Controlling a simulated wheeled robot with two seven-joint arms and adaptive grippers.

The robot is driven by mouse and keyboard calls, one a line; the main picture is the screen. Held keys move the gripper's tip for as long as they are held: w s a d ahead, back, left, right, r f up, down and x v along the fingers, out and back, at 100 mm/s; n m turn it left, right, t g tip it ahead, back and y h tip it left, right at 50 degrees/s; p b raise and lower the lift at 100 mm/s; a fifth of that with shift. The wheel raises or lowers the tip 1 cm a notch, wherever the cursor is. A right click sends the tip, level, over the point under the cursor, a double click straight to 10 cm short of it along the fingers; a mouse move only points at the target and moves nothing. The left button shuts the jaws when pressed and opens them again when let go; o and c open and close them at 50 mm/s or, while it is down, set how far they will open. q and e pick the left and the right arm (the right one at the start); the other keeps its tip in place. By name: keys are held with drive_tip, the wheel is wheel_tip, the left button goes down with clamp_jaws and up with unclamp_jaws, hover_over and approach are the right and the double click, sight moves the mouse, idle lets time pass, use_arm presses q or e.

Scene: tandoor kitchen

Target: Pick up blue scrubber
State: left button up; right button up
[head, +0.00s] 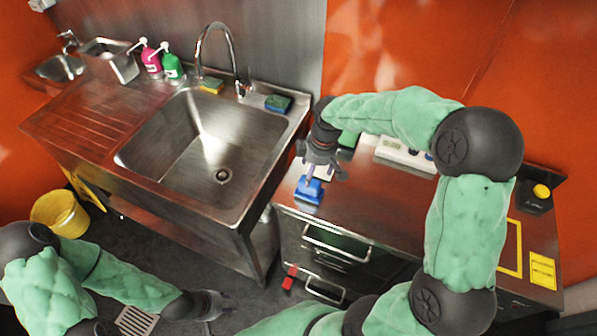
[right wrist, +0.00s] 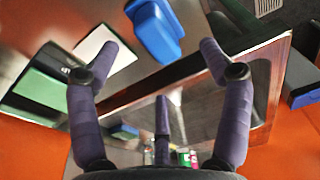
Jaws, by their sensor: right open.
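The blue scrubber (head: 309,190) lies on the steel counter right of the sink, near its front edge. In the right wrist view the blue scrubber (right wrist: 156,32) is at the top, beyond the fingertips. My right gripper (head: 318,174) points down over the counter beside the scrubber and partly overlaps it in the head view. In the right wrist view my right gripper (right wrist: 160,60) has its fingers spread, with nothing between them. My left gripper (head: 214,304) hangs low above the floor, away from the counter, with its fingers apart and empty.
A steel sink (head: 150,160) is left of the scrubber. A yellow bucket (head: 60,213) is on the floor.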

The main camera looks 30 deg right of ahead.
sight(309, 189)
drive_tip(key=shift+w+d+r, duration=0.2)
drive_tip(key=shift+w+r, duration=0.15)
drive_tip(key=shift+w, duration=0.05)
drive_tip(key=shift+w+a+f+b, duration=0.1)
drive_tip(key=shift+f+b, duration=0.25)
drive_tip(key=shift+f, duration=1.15)
drive_tip(key=shift+a+f+b, duration=0.1)
drive_tip(key=shift+f+b, duration=0.25)
drive_tip(key=shift+f, duration=1.15)
drive_tip(key=f, duration=0.3)
drive_tip(key=f+b, duration=0.1)
drive_tip(key=shift+w+a+f, duration=0.1)
drive_tip(key=shift+w+f, duration=0.05)
drive_tip(key=shift+w, duration=0.25)
use_arm(q)
drive_tip(key=shift+w+f, duration=0.25)
drive_tip(key=shift+f, duration=0.85)
use_arm(e)
drive_tip(key=shift+c, duration=0.3)
drive_tip(key=shift+s, duration=0.1)
drive_tip(key=c, duration=1.3)
